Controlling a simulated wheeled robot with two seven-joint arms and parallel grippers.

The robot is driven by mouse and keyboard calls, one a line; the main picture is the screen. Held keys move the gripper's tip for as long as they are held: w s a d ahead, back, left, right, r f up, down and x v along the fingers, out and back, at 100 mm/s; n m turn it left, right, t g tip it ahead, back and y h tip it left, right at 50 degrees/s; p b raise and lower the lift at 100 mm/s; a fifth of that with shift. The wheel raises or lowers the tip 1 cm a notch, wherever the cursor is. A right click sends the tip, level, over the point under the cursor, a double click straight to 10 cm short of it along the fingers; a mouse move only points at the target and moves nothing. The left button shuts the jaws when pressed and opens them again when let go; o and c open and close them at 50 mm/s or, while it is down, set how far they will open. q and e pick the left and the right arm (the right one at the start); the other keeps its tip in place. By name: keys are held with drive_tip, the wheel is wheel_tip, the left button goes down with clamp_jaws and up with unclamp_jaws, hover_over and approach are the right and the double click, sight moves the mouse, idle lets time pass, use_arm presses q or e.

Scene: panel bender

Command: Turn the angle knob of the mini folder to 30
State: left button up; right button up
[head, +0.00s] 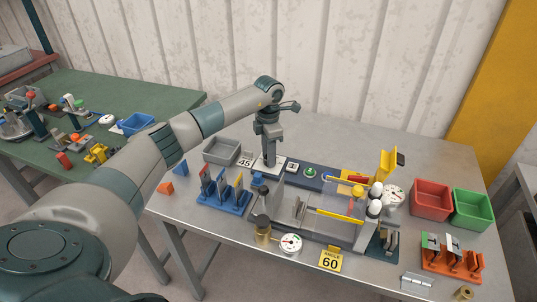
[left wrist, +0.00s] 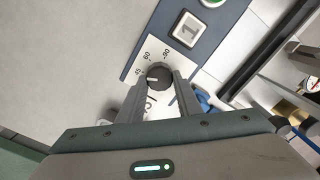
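The angle knob (left wrist: 158,76) is a dark round knob with a white pointer line, on a white dial plate (left wrist: 135,68) marked 45, 60 and 90. The pointer points left in the left wrist view, near the 45. My left gripper (left wrist: 159,80) is above the plate with its fingers apart, one on each side of the knob. Whether they touch it is not clear. The left finger covers part of the dial. In the head view my left gripper (head: 268,158) points down over the back left of the mini folder (head: 322,230) and hides the knob. My right gripper is not in view.
A yellow ANGLE 60 card (head: 330,260) stands at the front. A blue rack (head: 224,198) and a grey bin (head: 222,151) are left of the folder. Red (head: 432,193) and green (head: 473,204) bins are right. A green button (head: 310,172) is near the gripper.

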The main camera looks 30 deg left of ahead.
use_arm(q)
drive_tip(key=shift+n, duration=0.3)
drive_tip(key=shift+c, duration=0.3)
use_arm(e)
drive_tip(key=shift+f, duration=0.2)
use_arm(q)
drive_tip(key=n+b, duration=0.1)
drive_tip(key=n, duration=0.1)
drive_tip(key=shift+n, duration=0.3)
drive_tip(key=n+b, duration=0.1)
drive_tip(key=n, duration=0.3)
drive_tip(key=shift+d, duration=0.15)
drive_tip(key=shift+n, duration=1.4)
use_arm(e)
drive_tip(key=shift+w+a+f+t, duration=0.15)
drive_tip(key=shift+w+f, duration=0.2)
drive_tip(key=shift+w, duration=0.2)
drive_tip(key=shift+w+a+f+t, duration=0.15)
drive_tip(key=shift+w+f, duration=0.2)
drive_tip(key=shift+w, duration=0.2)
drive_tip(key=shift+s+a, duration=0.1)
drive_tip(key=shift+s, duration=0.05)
use_arm(q)
drive_tip(key=o, duration=1)
drive_tip(key=shift+o, duration=0.2)
drive_tip(key=shift+r, duration=0.15)
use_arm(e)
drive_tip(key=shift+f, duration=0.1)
